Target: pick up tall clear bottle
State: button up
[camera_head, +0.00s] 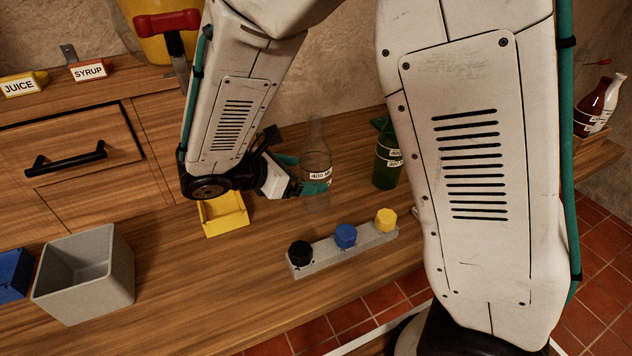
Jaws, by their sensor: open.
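The tall clear bottle (317,155) stands upright on the wooden counter in the middle of the head view. It is see-through and carries a white label reading 400. My gripper (308,175) is at the bottle from its left, with teal-tipped fingers at about label height. One finger appears in front of the bottle and one behind its left side. The jaws are open, and I cannot tell whether a finger touches the glass.
A green bottle (387,160) stands just right of the clear bottle. A grey rack (330,262) with black, blue and yellow caps lies in front. A yellow tray (224,214) and a grey bin (84,275) are left. Dark and white bottles (592,105) stand far right.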

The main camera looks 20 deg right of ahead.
aim_at(316, 174)
jog(key=x, duration=0.4)
jog(key=shift+d+f, duration=0.2)
jog(key=shift+f, duration=0.05)
jog(key=c, duration=1.4)
jog(key=shift+r, duration=0.15)
